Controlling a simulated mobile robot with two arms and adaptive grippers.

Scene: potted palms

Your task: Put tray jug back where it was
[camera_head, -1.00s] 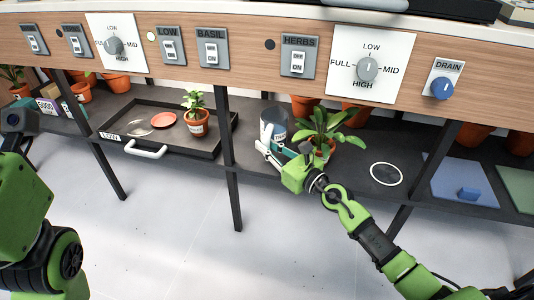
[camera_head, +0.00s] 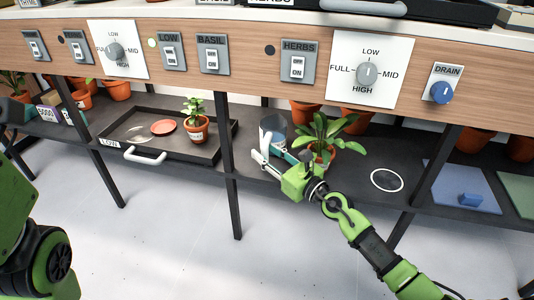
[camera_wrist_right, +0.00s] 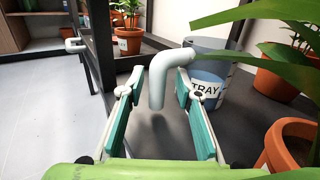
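The tray jug is a grey-blue jug (camera_wrist_right: 207,70) with "TRAY" on its side and a thick white handle (camera_wrist_right: 158,82); in the head view the jug (camera_head: 272,128) stands upright on the dark lower shelf, just right of a table leg. My right gripper (camera_head: 270,165) is at the jug's front. In the right wrist view, the right gripper (camera_wrist_right: 155,100) is open, its teal-padded fingers on either side of the handle with gaps visible. A white ring (camera_head: 386,180) marks the shelf to the right. My left arm shows at the left edge; its fingers are out of view.
A potted plant (camera_head: 322,140) stands close to the jug's right, its leaves hanging near my right gripper. Left of the leg is a black tray (camera_head: 205,152) with a red saucer (camera_head: 163,127) and a small potted plant (camera_head: 196,128). A blue panel (camera_head: 455,185) lies far right.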

